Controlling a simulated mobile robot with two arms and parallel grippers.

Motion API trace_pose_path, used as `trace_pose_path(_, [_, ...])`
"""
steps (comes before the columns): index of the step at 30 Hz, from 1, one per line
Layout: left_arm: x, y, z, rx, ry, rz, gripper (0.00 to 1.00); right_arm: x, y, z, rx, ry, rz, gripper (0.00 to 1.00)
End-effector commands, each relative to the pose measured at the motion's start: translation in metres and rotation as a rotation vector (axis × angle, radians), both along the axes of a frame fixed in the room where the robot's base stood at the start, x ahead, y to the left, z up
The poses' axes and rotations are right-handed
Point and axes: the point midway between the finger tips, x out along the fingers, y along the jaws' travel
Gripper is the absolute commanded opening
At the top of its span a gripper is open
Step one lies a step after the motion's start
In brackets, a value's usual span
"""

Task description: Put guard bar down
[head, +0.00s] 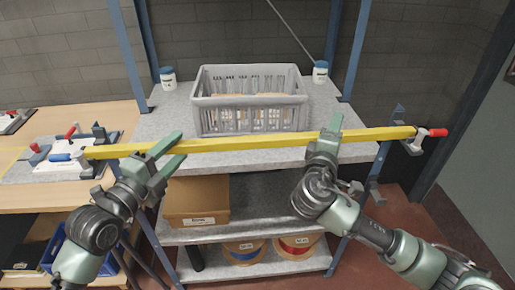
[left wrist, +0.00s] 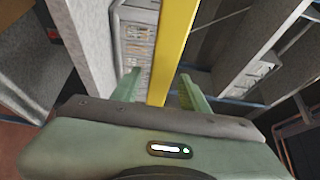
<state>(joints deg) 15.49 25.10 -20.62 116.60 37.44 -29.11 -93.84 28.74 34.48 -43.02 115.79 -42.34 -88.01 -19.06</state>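The yellow guard bar (head: 255,143) runs nearly level across the front of the grey shelf rack. Its right end meets a metal bracket with a red handle (head: 437,132). Its left end is by a bracket with a blue handle (head: 60,157). My left gripper (head: 168,150) is at the left part of the bar. In the left wrist view, the bar (left wrist: 172,50) passes between the two spread fingers (left wrist: 160,88), with visible gaps beside it. My right gripper (head: 328,134) is at the bar right of centre; its finger gap is hard to see.
A cardboard box (head: 196,200) and cable spools (head: 297,246) are on lower shelves. A wooden table (head: 60,195) adjoins at left.

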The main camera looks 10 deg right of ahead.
Motion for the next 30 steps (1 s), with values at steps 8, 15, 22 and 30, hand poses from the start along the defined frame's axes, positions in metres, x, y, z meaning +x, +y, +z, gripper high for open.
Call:
trace_pose_path(8, [-0.002, 0.002, 0.0, 0.001, 0.0, 0.001, 0.44, 0.0, 0.0, 0.0, 0.0, 0.0, 0.001, 0.44])
trace_pose_path(15, [-0.033, 0.024, -0.002, 0.007, 0.001, 0.001, 0.44, 0.0, 0.0, 0.0, 0.0, 0.0, 0.001, 0.44])
trace_pose_path(22, [-0.074, 0.052, -0.002, 0.006, 0.003, 0.0, 0.44, 0.0, 0.0, 0.0, 0.0, 0.0, 0.001, 0.44])
trace_pose_path(30, [-0.097, 0.068, 0.0, 0.001, 0.002, 0.0, 0.44, 0.0, 0.001, 0.0, 0.0, 0.0, 0.001, 0.44])
